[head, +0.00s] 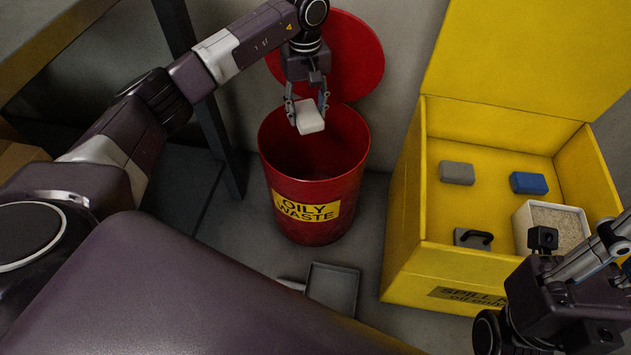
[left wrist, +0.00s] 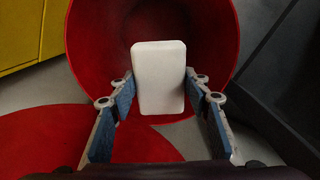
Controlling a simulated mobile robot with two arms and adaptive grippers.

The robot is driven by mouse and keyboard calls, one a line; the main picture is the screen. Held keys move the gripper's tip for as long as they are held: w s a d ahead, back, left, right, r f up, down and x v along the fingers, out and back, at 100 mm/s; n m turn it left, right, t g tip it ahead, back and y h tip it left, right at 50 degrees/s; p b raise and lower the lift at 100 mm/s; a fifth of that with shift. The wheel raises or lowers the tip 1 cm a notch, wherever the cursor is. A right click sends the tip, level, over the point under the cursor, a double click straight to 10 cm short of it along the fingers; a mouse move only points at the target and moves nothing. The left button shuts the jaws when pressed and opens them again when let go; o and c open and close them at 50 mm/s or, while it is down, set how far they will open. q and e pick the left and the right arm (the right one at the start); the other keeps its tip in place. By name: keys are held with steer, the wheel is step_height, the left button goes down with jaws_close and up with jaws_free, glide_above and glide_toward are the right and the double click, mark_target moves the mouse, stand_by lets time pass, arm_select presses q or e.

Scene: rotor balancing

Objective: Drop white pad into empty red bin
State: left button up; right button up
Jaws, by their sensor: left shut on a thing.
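The white pad (head: 309,117) is held in my left gripper (head: 307,105), above the mouth of the red bin (head: 310,190). The bin is round, carries a yellow "OILY WASTE" label, and its red lid (head: 345,60) stands open behind it. In the left wrist view the white pad (left wrist: 159,77) sits between the two fingers of my left gripper (left wrist: 160,100), with the red bin (left wrist: 215,40) interior beneath it. The part of the bin's inside that shows looks empty. My right gripper is at the lower right of the head view; its fingertips cannot be made out.
A yellow open box (head: 405,215) stands right of the bin. It holds a grey pad (head: 457,173), a blue pad (head: 528,183), a black-handled item (head: 473,239) and a white tub (head: 524,222) of granules.

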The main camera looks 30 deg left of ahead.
arm_select(q)
steer(key=o, duration=1.1)
step_height(320, 180, up, 12)
steer(key=shift+r, duration=0.1)
